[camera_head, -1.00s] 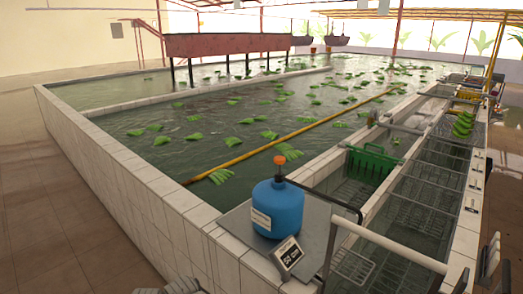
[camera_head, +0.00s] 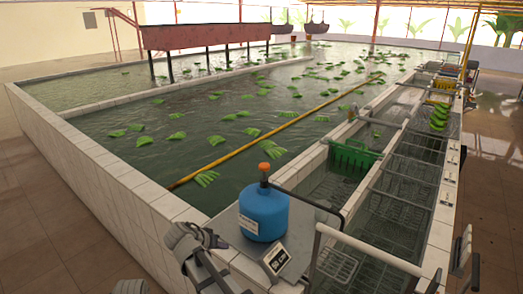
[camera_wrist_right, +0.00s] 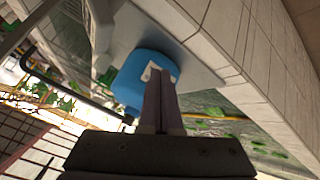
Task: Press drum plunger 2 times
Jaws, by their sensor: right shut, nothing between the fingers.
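The blue drum (camera_head: 263,212) stands upright on a grey plate (camera_head: 225,222) at the pool corner. Its plunger, an orange knob (camera_head: 264,168) on a dark neck, sticks up from the top. The orange knob is not clear there.
A green crate (camera_head: 352,157) sits in the channel. The pool wall (camera_head: 110,165) borders the left.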

